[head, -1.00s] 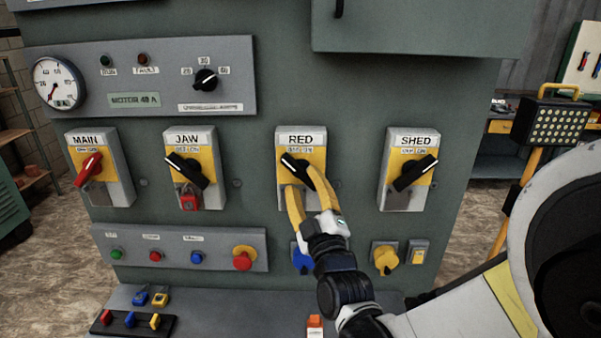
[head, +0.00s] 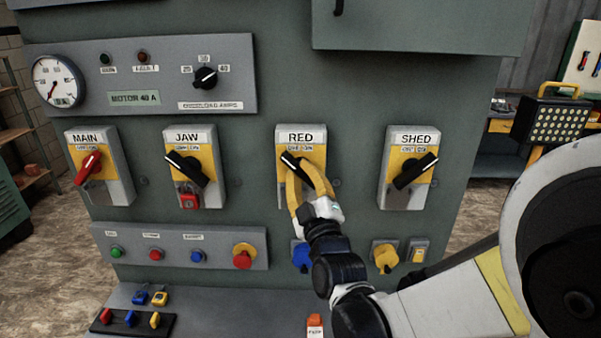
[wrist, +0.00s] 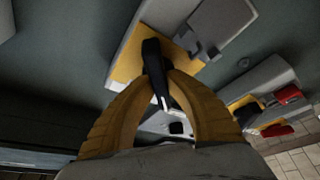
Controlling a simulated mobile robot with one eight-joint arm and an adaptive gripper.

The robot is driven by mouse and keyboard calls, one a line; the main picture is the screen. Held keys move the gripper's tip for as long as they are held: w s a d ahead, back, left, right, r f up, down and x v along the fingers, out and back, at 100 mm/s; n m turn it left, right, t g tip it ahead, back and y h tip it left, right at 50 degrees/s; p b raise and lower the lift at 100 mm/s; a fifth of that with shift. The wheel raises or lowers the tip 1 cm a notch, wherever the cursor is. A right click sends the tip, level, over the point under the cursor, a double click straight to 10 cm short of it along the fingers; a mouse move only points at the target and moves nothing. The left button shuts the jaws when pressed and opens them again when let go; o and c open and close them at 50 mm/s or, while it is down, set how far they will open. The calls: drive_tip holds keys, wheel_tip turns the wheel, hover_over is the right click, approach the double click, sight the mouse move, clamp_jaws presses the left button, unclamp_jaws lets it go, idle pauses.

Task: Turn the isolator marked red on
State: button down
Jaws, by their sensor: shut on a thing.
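The isolator marked RED (head: 314,146) is a grey box with a yellow plate and a black rotary handle (head: 290,160), on the green panel. The handle's visible end points to the upper left; the rest is hidden behind my fingers. My gripper (head: 306,166) has its two yellow fingers on the handle. In the wrist view the fingers (wrist: 169,78) close on both sides of the black handle (wrist: 152,62). The position marks under the RED label are too small to read.
Isolators MAIN (head: 117,185), with a red handle, JAW (head: 208,150), with a red padlock (head: 189,201), and SHED (head: 425,148) flank it. Below are a push-button strip (head: 220,259), a blue plug-like part (head: 301,257) and a yellow one (head: 385,257).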

drive_tip(key=m+t+h+b, duration=0.1)
drive_tip(key=m+h+b, duration=0.1)
drive_tip(key=m, duration=0.3)
drive_tip(key=shift+f, duration=0.1)
drive_tip(key=m+h, duration=0.1)
drive_tip(key=m, duration=0.2)
drive_tip(key=m+t+h+b, duration=0.1)
drive_tip(key=m+h, duration=0.1)
drive_tip(key=m, duration=0.2)
drive_tip(key=shift+h, duration=0.3)
drive_tip(key=m+h, duration=0.2)
drive_tip(key=m, duration=0.2)
drive_tip(key=m+g+h, duration=0.1)
drive_tip(key=m+h, duration=0.1)
drive_tip(key=m, duration=0.1)
drive_tip(key=shift+r+m, duration=0.2)
drive_tip(key=shift+m, duration=0.2)
drive_tip(key=shift+m+g+h+p, duration=0.2)
drive_tip(key=shift+m+g+h, duration=0.25)
drive_tip(key=shift+m, duration=0.9)
drive_tip(key=shift+m+g+h+p, duration=0.25)
drive_tip(key=shift+m+h, duration=0.4)
drive_tip(key=shift+m, duration=0.7)
drive_tip(key=c, duration=1.3)
unclamp_jaws()
drive_tip(key=shift+f, duration=0.1)
drive_tip(key=shift+c, duration=0.2)
